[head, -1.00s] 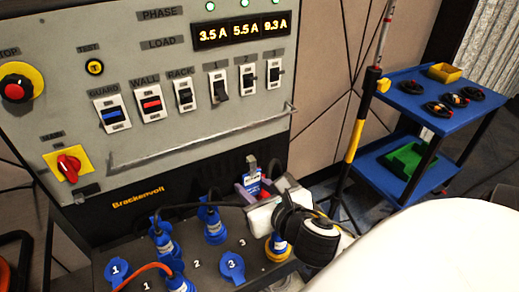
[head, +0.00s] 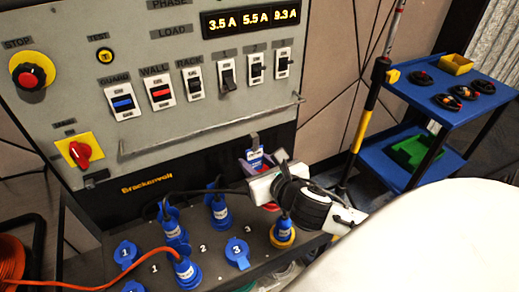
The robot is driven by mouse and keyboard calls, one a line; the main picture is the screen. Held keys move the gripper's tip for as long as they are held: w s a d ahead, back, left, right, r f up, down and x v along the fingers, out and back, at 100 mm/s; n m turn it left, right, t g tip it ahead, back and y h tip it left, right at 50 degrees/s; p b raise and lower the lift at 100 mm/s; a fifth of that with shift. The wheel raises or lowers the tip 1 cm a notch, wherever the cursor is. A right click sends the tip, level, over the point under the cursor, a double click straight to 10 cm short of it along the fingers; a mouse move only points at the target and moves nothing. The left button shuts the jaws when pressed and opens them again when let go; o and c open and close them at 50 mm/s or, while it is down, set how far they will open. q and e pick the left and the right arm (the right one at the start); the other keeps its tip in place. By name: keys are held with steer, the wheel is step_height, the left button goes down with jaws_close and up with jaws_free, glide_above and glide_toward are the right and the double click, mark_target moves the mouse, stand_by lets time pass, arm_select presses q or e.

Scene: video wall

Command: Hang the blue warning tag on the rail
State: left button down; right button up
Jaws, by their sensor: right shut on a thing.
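The blue warning tag (head: 255,158) has a white label and a grey hook at its top. My right gripper (head: 252,168) is shut on the tag and holds it upright in front of the dark lower panel. The rail (head: 212,133) is a thin metal bar across the bottom of the grey control panel. The tag's hook is near the rail's right half, just below it in the picture; I cannot tell how far in front of the rail it is. The left gripper is not in view.
Below stands a dark socket shelf (head: 205,250) with blue plugs (head: 218,212) and an orange cable (head: 120,272). A blue trolley (head: 425,110) and a black-and-yellow pole (head: 365,118) stand at the right. Breaker switches (head: 227,78) sit above the rail.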

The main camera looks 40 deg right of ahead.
steer(key=w+d, duration=0.2)
steer(key=w, duration=0.8)
steer(key=shift+d, duration=0.25)
steer(key=shift+f, duration=0.65)
steer(key=shift+c, duration=0.5)
steer(key=o, duration=1.2)
steer(key=v, duration=1)
steer(key=shift+s, duration=0.15)
steer(key=shift+s+a+f, duration=0.1)
steer(key=shift+f, duration=0.05)
